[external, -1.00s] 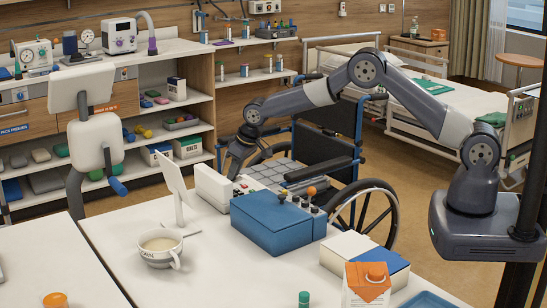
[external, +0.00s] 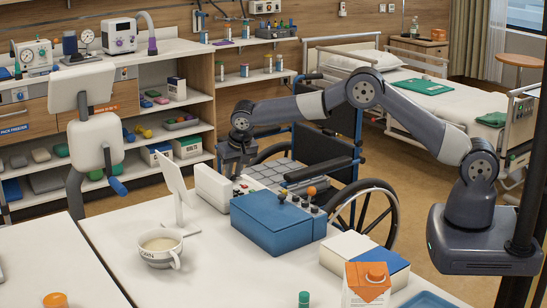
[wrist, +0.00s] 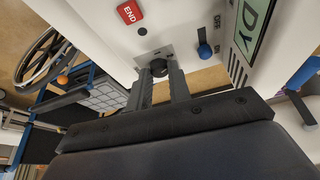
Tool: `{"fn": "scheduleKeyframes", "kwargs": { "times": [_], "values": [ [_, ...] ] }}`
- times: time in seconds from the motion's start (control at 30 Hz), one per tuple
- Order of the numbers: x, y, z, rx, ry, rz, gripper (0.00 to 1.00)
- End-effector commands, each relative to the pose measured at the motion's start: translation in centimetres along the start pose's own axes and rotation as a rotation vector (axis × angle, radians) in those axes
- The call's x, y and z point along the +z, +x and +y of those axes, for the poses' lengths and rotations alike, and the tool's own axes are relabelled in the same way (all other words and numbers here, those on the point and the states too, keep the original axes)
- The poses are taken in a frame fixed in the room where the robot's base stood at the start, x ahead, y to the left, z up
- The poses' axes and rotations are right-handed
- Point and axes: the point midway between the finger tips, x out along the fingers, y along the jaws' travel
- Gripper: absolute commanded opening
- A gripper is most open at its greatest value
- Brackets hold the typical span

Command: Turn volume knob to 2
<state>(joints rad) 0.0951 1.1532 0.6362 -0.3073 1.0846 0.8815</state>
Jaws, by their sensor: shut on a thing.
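In the external view my gripper (external: 237,171) points down just behind the device, and the knob is hidden there.
A blue box (external: 275,220) and a cup (external: 160,247) stand nearby on the table. A wheelchair (external: 360,205) stands behind.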

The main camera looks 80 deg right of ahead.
Motion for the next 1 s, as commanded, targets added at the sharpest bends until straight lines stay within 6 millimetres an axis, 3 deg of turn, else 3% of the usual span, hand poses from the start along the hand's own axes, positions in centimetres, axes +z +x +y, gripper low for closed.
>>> {"fn": "scheduleKeyframes", "kwargs": {
  "times": [0.37,0.4,0.63,1.0],
  "values": [
    [-0.11,-0.08,-0.05,0.0,0.005,0.003,0.0],
    [-0.11,-0.08,-0.05,0.0,0.005,0.003,0.2],
    [-0.06,-0.05,-0.03,0.0,0.004,0.002,0.39],
    [-0.05,-0.73,-0.07,-0.001,0.004,0.002,0.41]
  ]
}}
